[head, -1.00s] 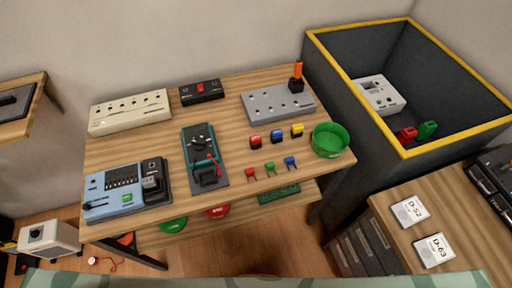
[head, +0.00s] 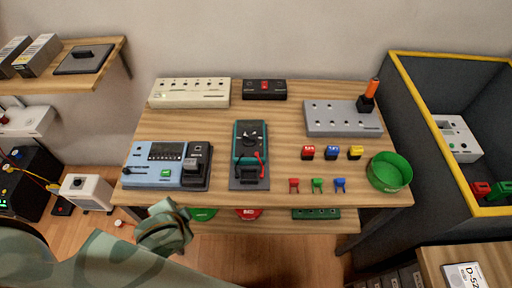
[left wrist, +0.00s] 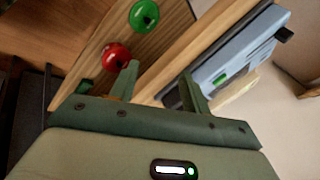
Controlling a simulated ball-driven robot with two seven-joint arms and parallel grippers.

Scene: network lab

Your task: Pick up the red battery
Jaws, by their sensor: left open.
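My left gripper (head: 166,228) is low at the table's front left edge, well away from the red block. In the left wrist view my left gripper (left wrist: 160,88) has its two fingers apart with nothing between them. The red block does not show in that view. My right gripper is not in view.
Red, green and blue clips (head: 317,185) lie in front of the blocks, and a green bowl (head: 389,172) stands to their right. A multimeter (head: 249,150) and a blue device (head: 160,165) are to the left. A grey panel (head: 343,118) is behind.

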